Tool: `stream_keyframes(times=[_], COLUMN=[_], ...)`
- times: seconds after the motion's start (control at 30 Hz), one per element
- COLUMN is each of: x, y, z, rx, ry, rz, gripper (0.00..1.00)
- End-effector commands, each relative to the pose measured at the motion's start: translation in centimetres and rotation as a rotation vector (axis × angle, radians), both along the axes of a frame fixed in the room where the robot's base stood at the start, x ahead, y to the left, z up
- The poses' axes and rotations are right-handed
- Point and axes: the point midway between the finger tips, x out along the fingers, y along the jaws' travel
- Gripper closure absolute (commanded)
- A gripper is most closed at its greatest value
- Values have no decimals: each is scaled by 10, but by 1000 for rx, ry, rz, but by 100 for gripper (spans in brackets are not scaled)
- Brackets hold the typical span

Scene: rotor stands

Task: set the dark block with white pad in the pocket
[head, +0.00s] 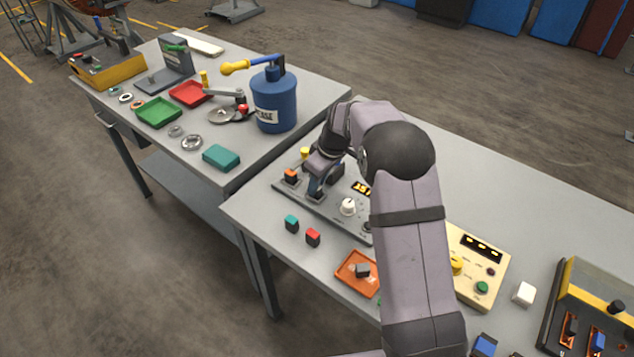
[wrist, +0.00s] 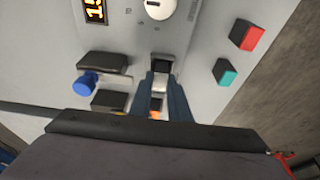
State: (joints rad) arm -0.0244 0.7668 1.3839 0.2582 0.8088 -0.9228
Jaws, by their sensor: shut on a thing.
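My gripper (wrist: 161,76) is over the grey control panel (head: 333,218), its two blue fingers pointing down at the panel. It also shows in the head view (head: 316,193). The fingers are shut on the dark block with white pad (wrist: 160,84), of which only a small pale part shows between them. A dark square that looks like the pocket (wrist: 161,65) shows right at the fingertips. The fingers hide much of the block and pocket, so I cannot tell how deep the block sits. In the head view the block is hidden.
An orange block (head: 290,175) stands in the panel beside my gripper. A teal block (head: 291,223) and a red block (head: 312,237) lie on the table in front. An orange tray (head: 345,276) holds a grey block. A blue knob (wrist: 85,84) shows in the wrist view.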

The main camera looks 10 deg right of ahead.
Motion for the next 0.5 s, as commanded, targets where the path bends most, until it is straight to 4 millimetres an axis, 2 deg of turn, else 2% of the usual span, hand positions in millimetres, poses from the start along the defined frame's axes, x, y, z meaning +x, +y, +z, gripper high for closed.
stream_keyframes(times=[0.3, 0.33, 0.4, 0.5], x=[0, 0, 0, 0], y=[0, 0, 0, 0], z=[0, 0, 0, 0], rx=[0, 0, 0, 0], ry=[0, 0, 0, 0], rz=[0, 0, 0, 0], gripper=[100, 81, 64, 62])
